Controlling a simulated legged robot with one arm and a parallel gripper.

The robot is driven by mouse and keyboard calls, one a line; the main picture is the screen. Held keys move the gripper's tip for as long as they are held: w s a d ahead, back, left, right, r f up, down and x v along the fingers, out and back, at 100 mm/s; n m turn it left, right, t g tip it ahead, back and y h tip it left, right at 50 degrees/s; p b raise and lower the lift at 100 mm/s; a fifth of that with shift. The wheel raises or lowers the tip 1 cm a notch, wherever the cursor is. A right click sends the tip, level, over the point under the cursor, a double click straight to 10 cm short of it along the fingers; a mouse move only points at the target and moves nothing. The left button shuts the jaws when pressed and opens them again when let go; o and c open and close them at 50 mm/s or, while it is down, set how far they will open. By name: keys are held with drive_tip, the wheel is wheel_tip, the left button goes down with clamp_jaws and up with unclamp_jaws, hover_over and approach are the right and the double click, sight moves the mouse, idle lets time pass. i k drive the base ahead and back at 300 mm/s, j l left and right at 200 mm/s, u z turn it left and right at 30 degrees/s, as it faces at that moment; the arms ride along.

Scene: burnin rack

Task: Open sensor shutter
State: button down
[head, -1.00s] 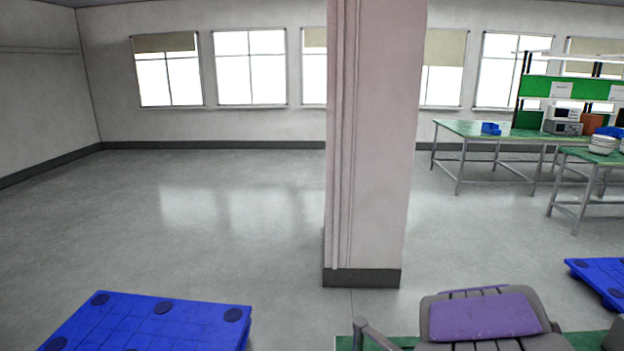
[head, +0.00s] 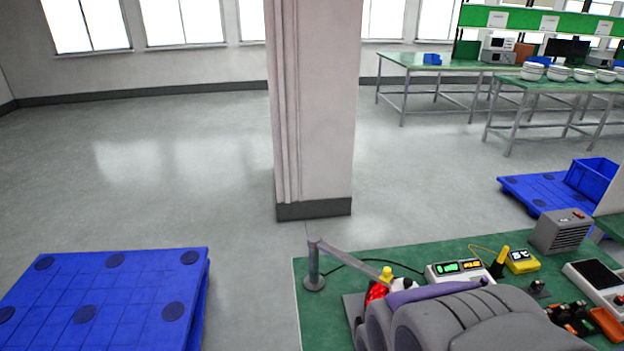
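A green-topped bench (head: 310,325) fills the lower right of the head view. I cannot make out the sensor shutter for sure. A white instrument (head: 459,270) with a green and an orange display stands on the bench. Left of it is a red part with a yellow knob (head: 386,274), partly hidden. A grey post with a slanted bar (head: 314,264) stands near the bench's left edge. The large grey and purple end of my arm, with my gripper (head: 450,305), covers the front of the bench. Its fingertips cannot be told apart, nor whether it is open.
A yellow meter (head: 522,261), a grey slatted box (head: 561,232), a white device with a dark panel (head: 597,280) and an orange tray (head: 608,325) sit on the right. Blue pallets (head: 110,290) lie left and right (head: 530,190). A pillar (head: 315,120) stands behind. Floor between is clear.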

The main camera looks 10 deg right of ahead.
sight(387, 276)
drive_tip(key=z, duration=0.6)
drive_tip(key=i+j+z, duration=0.25)
drive_tip(key=j, duration=0.1)
